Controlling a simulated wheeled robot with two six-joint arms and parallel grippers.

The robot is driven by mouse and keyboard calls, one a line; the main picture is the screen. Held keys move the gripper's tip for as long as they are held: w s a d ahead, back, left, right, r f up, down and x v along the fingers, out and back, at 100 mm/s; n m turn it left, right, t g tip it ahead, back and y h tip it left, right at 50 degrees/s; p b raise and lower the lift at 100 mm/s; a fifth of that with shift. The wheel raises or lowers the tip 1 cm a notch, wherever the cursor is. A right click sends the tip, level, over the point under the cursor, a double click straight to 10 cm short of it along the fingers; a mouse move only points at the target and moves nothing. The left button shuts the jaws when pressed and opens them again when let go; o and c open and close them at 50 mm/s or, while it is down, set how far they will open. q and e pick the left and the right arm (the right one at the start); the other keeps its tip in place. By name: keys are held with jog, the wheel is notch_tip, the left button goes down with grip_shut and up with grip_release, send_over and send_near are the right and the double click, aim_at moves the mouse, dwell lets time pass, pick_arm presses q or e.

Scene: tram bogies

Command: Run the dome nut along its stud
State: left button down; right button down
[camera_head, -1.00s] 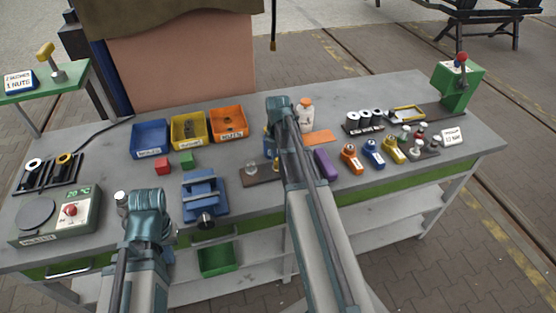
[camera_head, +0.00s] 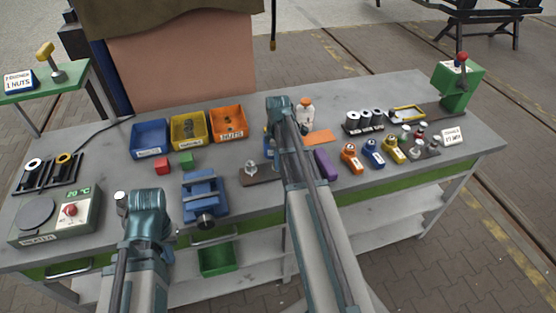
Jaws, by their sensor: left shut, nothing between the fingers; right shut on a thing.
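A brown board (camera_head: 262,178) lies on the bench with a small silver rounded fitting (camera_head: 250,168) standing at its left end. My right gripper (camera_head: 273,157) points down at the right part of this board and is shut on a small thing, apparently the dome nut. My own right arm and wrist hide the nut and its stud, so I cannot see how far the nut sits along it. My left gripper (camera_head: 170,238) is shut and empty, low in front of the bench's front edge, left of the blue vise (camera_head: 205,195).
Blue (camera_head: 150,153), yellow and orange bins (camera_head: 228,139) stand behind. A purple block (camera_head: 325,164) and several coloured tools (camera_head: 373,153) stand right. A control box (camera_head: 60,218) is at left.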

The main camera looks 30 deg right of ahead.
jog(key=m, duration=0.4)
jog(key=shift+w+m, duration=0.1)
jog(key=shift+m, duration=0.2)
jog(key=m, duration=0.4)
jog(key=shift+m, duration=0.3)
jog(key=m, duration=0.4)
jog(key=shift+m, duration=0.3)
jog(key=m, duration=1.1)
jog(key=shift+m, duration=0.4)
jog(key=m, duration=0.6)
jog(key=shift+m, duration=0.3)
